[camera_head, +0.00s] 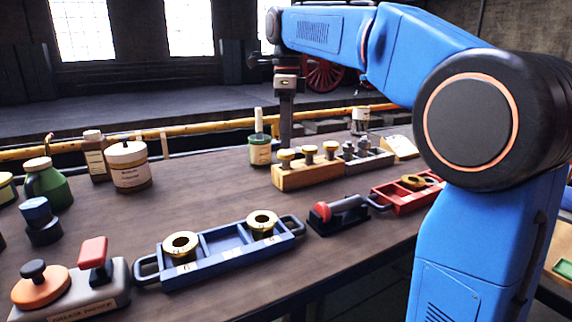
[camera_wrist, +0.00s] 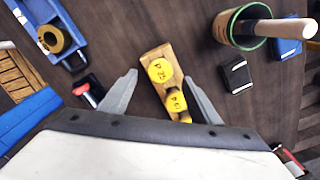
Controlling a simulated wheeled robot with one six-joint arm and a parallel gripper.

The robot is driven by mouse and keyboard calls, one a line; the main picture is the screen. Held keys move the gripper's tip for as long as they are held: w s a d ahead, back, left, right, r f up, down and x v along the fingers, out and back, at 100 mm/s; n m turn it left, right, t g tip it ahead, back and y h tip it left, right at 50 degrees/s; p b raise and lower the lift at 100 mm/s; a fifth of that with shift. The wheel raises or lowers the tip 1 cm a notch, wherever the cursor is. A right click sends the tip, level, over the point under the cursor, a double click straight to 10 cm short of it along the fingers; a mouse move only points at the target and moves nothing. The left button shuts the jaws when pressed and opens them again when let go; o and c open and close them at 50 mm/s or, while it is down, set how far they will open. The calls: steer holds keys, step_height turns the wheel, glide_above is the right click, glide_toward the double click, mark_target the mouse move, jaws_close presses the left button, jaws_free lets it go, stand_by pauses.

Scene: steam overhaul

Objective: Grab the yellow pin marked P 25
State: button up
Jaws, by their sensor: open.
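A wooden block (camera_head: 300,177) on the bench holds a row of yellow-topped pins (camera_head: 309,151). In the wrist view two yellow pin tops show on the block (camera_wrist: 152,54). The farther one (camera_wrist: 160,71) has a marking that looks like P 25; the nearer one (camera_wrist: 177,103) is marked P with the rest hard to read. My gripper (camera_wrist: 160,77) is open, with one finger on each side of the block and nothing held. In the head view my gripper (camera_head: 286,138) points down over the back of the block; its fingertips are hard to make out.
Grey pins (camera_head: 362,148) stand in a holder right of the block. A green pot (camera_head: 260,152) with a handle stands behind left. A blue tray (camera_head: 215,262) with brass rings, a red-handled tool (camera_head: 338,214) and a red tray (camera_head: 405,199) lie in front.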

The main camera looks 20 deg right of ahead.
mark_target(285, 152)
steer(key=shift+w+a+f, duration=0.1)
steer(key=shift+f, duration=1.5)
steer(key=shift+a+f, duration=0.1)
steer(key=shift+f, duration=1.5)
jaws_close()
